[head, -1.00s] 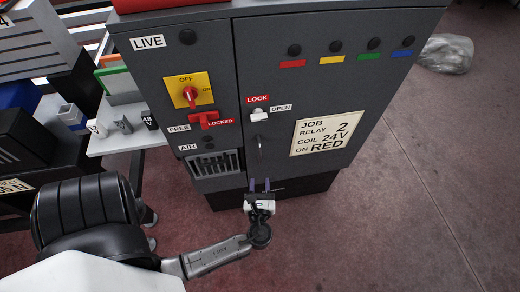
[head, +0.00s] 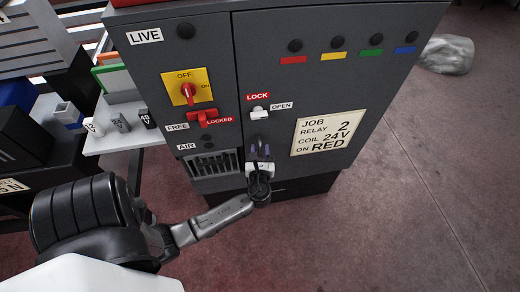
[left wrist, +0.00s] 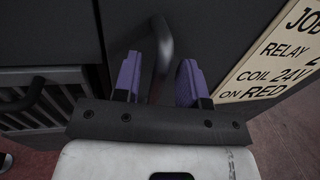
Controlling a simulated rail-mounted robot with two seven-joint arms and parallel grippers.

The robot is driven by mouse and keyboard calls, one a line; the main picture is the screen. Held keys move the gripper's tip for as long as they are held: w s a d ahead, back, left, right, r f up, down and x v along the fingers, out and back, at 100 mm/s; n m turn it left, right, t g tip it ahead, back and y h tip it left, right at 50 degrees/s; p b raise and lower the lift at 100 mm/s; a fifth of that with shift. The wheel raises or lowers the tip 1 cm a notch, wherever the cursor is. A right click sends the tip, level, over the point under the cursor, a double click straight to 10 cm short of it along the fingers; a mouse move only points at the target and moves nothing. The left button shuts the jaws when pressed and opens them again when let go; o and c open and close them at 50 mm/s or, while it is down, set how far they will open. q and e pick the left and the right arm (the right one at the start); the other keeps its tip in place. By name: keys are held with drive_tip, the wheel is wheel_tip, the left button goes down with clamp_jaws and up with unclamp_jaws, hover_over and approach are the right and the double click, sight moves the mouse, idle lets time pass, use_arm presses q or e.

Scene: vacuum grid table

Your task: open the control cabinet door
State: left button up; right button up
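The grey control cabinet (head: 290,95) stands in front of me with its right door (head: 400,85) shut. The dark door handle (head: 258,141) is a vertical bar low on that door's left side, and it also shows in the left wrist view (left wrist: 160,45). My left gripper (head: 260,152) is at the handle's lower part. In the left wrist view its purple fingers (left wrist: 158,82) are apart, with the handle between them and no clear contact. A white latch (head: 259,112) sits between the LOCK and OPEN labels. My right gripper is out of view.
A red rotary switch (head: 188,93) and a red lever (head: 204,118) near LOCKED are on the left panel. A small shelf (head: 110,140) with labelled blocks stands left of the cabinet. The floor to the right is mostly clear, with a wrapped bundle (head: 447,54) farther back.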

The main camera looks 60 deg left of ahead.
use_arm(q)
drive_tip(key=shift+w+a, duration=0.2)
drive_tip(key=shift+a, duration=0.15)
drive_tip(key=shift+c, duration=0.2)
clamp_jaws()
